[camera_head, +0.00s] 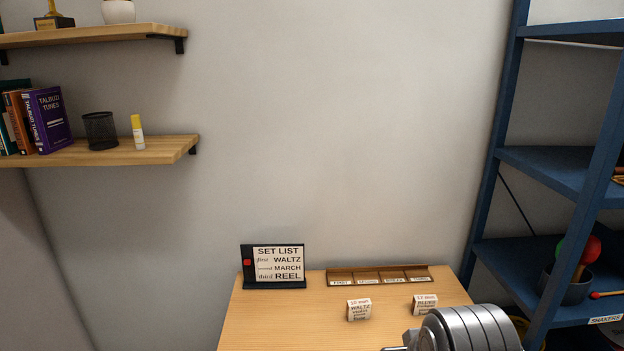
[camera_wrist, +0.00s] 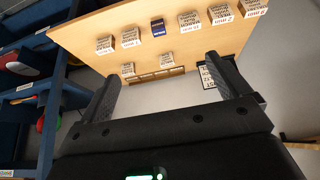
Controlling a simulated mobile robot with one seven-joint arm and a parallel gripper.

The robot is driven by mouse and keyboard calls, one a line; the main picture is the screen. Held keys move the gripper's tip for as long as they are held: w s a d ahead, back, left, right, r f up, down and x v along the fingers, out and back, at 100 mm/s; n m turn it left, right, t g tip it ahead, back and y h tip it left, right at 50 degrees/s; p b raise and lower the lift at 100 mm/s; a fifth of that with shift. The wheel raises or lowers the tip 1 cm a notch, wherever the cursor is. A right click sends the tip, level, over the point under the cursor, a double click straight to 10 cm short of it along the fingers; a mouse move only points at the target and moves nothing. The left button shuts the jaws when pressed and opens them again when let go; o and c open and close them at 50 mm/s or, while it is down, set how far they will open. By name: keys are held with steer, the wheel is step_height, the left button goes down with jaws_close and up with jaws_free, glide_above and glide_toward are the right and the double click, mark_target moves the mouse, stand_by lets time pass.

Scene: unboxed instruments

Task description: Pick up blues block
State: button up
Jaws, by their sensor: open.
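The blues block (camera_head: 425,303) is a small white block with dark print, "17 min" on top and what looks like BLUES on its front. It sits on the wooden table in front of the slotted rack's right end. In the wrist view, which is upside down, it appears to be the left block (camera_wrist: 127,69) of the two nearest the rack. My gripper (camera_wrist: 162,68) is open and empty, its fingers spread wide above and apart from the blocks. In the head view my arm's grey end covers the table's lower right, and the fingers are mostly out of frame.
A waltz block (camera_head: 359,309) stands left of the blues block. A wooden rack (camera_head: 378,270) with labelled slots and a set list sign (camera_head: 278,266) stand at the back. Several more white blocks and a dark blue block (camera_wrist: 158,27) show in the wrist view. A blue shelf (camera_head: 560,170) is right.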

steer(key=shift+w, duration=0.1)
steer(key=g, duration=0.1)
glide_above(426, 298)
steer(key=s, duration=0.4)
step_height(426, 298, down, 22)
steer(key=x, duration=0.5)
steer(key=shift+w+a+f, duration=0.1)
steer(key=shift+w+f, duration=0.05)
steer(key=shift+f, duration=0.1)
steer(key=shift+w+x, duration=0.15)
steer(key=shift+x, duration=1.25)
steer(key=shift+w+x, duration=0.15)
steer(key=shift+x, duration=1.25)
steer(key=shift+r, duration=0.15)
